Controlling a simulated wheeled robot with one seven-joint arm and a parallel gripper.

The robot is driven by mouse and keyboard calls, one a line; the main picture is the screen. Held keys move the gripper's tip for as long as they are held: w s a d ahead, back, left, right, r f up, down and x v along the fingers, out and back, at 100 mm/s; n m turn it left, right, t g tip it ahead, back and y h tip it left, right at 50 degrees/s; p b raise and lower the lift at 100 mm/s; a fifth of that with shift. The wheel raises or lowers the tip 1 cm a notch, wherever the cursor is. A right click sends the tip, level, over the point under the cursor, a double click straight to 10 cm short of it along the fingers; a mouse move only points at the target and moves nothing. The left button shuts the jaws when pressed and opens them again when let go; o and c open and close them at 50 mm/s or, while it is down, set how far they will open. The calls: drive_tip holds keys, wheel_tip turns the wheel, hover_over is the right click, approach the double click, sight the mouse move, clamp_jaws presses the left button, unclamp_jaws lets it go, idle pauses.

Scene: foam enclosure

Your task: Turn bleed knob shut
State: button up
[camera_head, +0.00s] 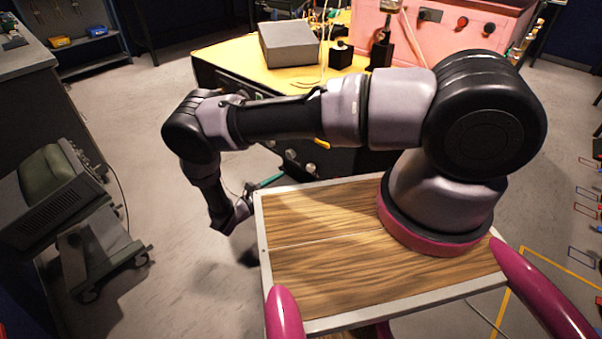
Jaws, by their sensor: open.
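A pink box (450,39) stands at the back right on the yellow-topped bench. My arm reaches left and then down. My gripper (246,196) is small and dark, open, left of my wooden top and low in front of the bench. It is well apart from the pink box, and nothing shows held in it.
The yellow-topped bench (235,55) holds a grey box (289,43) and black blocks (341,55). A grey cart (99,245) with a machine (55,195) stands at left, near a dark cabinet (38,115). The floor (175,275) between cart and my base is clear.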

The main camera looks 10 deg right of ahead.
sight(309, 169)
drive_tip(key=x, duration=1)
drive_tip(key=shift+w+d+f, duration=0.1)
drive_tip(key=shift+d+f, duration=0.1)
drive_tip(key=shift+f, duration=0.05)
drive_tip(key=shift+c, duration=0.3)
clamp_jaws()
